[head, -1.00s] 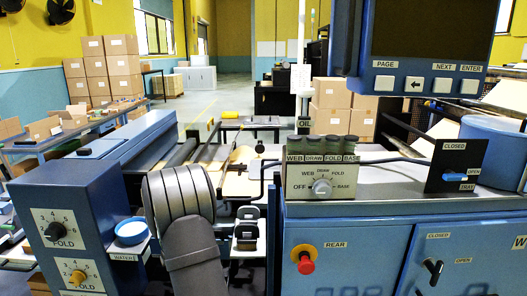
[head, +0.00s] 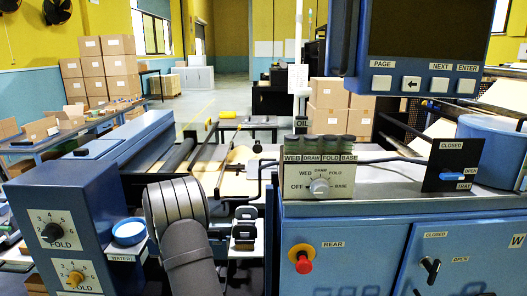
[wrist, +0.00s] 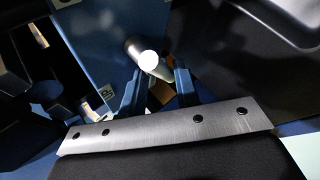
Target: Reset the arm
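My arm (head: 178,215), dark grey and ribbed, rises at the bottom left of centre in the head view. My gripper is not visible there. In the wrist view, my gripper (wrist: 159,82) shows two blue fingers standing apart beyond a metal plate with dark bolts. A pale cylinder (wrist: 149,60) with a bright end shows near and beyond the fingertips. I cannot tell whether it touches them, but the fingers do not look closed on it.
A blue post with FOLD dials (head: 62,232) and a blue cup (head: 130,231) stand left of my arm. A blue cabinet with a red REAR button (head: 304,262) stands right. A selector box (head: 320,180) and a TRAY panel (head: 453,166) are on its top. Rollers (head: 180,155) lie behind.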

